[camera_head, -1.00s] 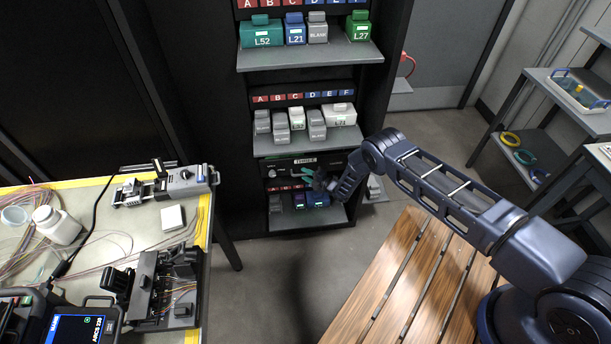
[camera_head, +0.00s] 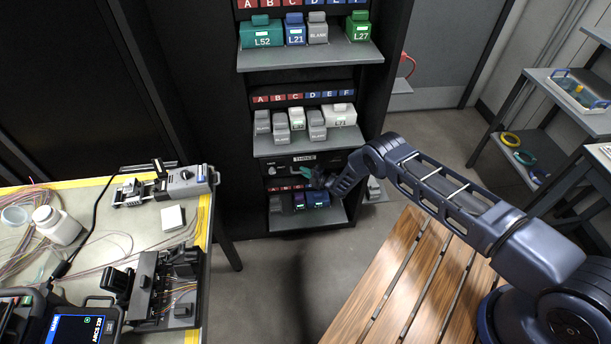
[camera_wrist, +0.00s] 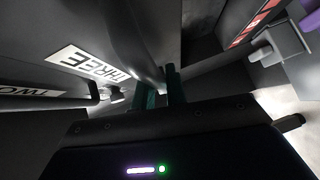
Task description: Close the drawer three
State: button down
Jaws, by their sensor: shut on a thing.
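Drawer three has a dark front with a white THREE label (camera_head: 304,158), in the black cabinet below the middle shelf. In the wrist view the front (camera_wrist: 150,25) shows at a steep angle with its label (camera_wrist: 88,63) and a dark bar handle (camera_wrist: 135,45). My gripper (camera_head: 306,172) is at this front in the head view. In the wrist view its green fingers (camera_wrist: 161,88) are shut on the handle near its end. The fingertips are partly hidden by the handle. How far the drawer stands out is hard to tell.
A shelf of grey and white modules (camera_head: 262,145) sits above the drawer, and a lower shelf (camera_head: 280,222) holds grey and blue modules. A TWO label (camera_wrist: 30,91) is at the left of the wrist view. A worktable (camera_head: 120,235) stands left. Floor in front is clear.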

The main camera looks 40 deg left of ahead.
jog(key=shift+w+a, duration=0.95)
jog(key=c, duration=1.4)
grip_release()
jog(key=shift+c, duration=0.2)
jog(key=d+r, duration=0.1)
jog(key=d, duration=0.9)
jog(key=shift+d+r, duration=0.25)
jog(key=shift+d, duration=0.1)
